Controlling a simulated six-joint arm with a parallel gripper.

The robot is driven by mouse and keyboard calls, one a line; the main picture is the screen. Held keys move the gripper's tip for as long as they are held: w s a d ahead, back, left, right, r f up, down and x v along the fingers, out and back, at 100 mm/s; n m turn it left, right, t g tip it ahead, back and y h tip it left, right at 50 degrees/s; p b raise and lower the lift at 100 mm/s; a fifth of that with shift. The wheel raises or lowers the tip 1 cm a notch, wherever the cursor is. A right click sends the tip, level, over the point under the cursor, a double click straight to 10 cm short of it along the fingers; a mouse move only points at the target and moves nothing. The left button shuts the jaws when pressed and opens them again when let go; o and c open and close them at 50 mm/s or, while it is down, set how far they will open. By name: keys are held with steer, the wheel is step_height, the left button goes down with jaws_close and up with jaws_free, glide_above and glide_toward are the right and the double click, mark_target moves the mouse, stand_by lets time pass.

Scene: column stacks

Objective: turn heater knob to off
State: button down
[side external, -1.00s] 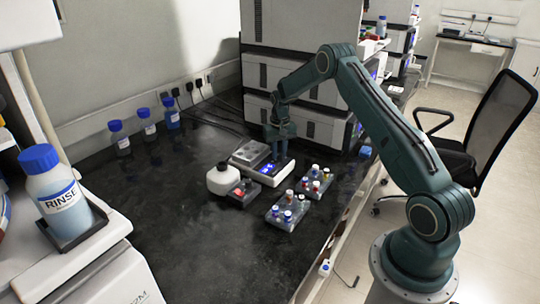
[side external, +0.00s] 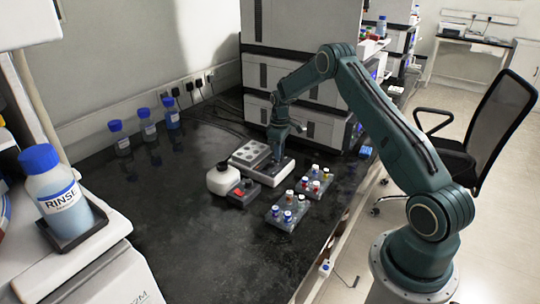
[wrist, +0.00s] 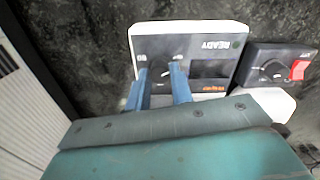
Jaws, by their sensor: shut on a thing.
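The heater (side external: 284,172) is a white box with a dark front panel, standing on the black bench beside a vial block. In the wrist view the heater panel (wrist: 205,52) shows the word READY, a small dark green lamp and a dark display with small orange-red characters. The heater knob (wrist: 161,70) is dark, with number marks around it; its pointer and full setting are not clear. My gripper (wrist: 162,76) is shut on the knob, one blue-grey finger on each side. In the side view my gripper (side external: 277,152) reaches down onto the heater and hides the knob.
A small dark box with a red switch (side external: 239,192) and a white bottle (side external: 222,180) stand close beside the heater. Two vial racks (side external: 286,214) (side external: 313,185) are to the right. Blue-capped bottles (side external: 147,126) stand at the back. The bench's front left is clear.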

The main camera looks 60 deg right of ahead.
steer(key=shift+n, duration=0.5)
steer(key=c, duration=1.2)
jaws_free()
steer(key=shift+c, duration=0.2)
steer(key=shift+r, duration=0.1)
step_height(320, 180, up, 14)
